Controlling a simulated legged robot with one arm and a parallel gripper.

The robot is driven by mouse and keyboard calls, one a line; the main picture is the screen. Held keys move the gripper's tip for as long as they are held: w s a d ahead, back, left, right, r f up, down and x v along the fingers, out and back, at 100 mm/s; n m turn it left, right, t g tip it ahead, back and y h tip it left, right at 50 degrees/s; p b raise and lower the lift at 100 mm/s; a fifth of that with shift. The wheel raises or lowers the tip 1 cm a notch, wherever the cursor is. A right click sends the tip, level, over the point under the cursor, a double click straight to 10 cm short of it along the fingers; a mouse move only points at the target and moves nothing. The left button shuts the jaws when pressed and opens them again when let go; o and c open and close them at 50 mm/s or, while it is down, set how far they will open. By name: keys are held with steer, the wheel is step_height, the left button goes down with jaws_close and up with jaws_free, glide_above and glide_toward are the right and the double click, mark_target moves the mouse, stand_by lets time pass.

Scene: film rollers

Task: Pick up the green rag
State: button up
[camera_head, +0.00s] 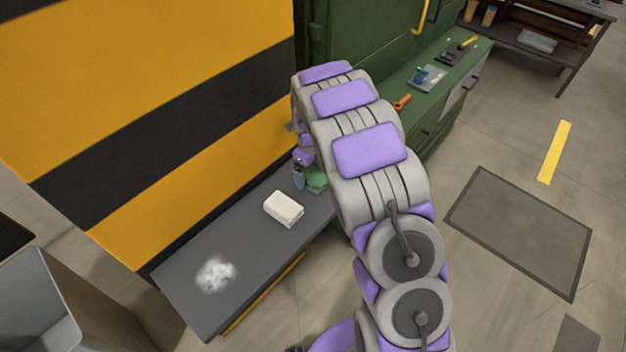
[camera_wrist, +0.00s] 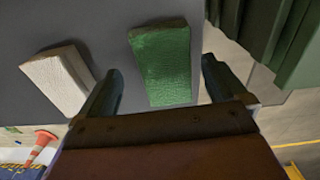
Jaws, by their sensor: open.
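The green rag (camera_wrist: 162,65) is a folded rectangular block on the grey bench top (camera_head: 190,262). In the wrist view it lies between and just ahead of my two open fingers. My gripper (camera_wrist: 160,85) is open and empty, with one finger on each side of the rag's near end; I cannot tell whether either touches it. In the head view the rag (camera_head: 316,179) shows only in part, beside my gripper (camera_head: 300,178) and partly hidden by my arm.
A white folded rag or block (camera_head: 284,208) lies on the bench near the green rag. A white powdery patch (camera_head: 215,273) is on the bench's near end. A yellow and black striped panel (camera_head: 130,150) rises behind the bench. A green cabinet (camera_head: 440,90) stands beyond.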

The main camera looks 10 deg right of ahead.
mark_target(315, 175)
steer(key=shift+a+f, duration=0.2)
steer(key=shift+f, duration=0.4)
steer(key=shift+a+f, duration=0.15)
steer(key=shift+f, duration=0.45)
steer(key=shift+d, duration=1.05)
steer(key=shift+c, duration=0.4)
steer(key=shift+d, duration=0.2)
steer(key=shift+c, duration=1.5)
steer(key=shift+a+r, duration=0.1)
steer(key=shift+a, duration=0.9)
steer(key=c, duration=0.6)
steer(key=shift+d, duration=0.8)
steer(key=shift+c, duration=0.3)
steer(key=shift+s+d+r+p, duration=0.1)
steer(key=shift+s+r+p, duration=0.15)
steer(key=shift+r, duration=0.25)
steer(key=r, duration=0.2)
steer(key=r+p, duration=0.1)
steer(key=r, duration=0.1)
steer(key=r+p, duration=0.1)
steer(key=r, duration=0.1)
steer(key=shift+s+a+r, duration=0.1)
steer(key=shift+a+r, duration=0.05)
steer(key=shift+a, duration=0.1)
steer(key=s+d+p, duration=0.3)
steer(key=s+d, duration=0.8)
steer(key=s, duration=0.4)
steer(key=shift+s+d, duration=0.25)
steer(key=shift+s, duration=0.05)
steer(key=shift+a, duration=0.1)
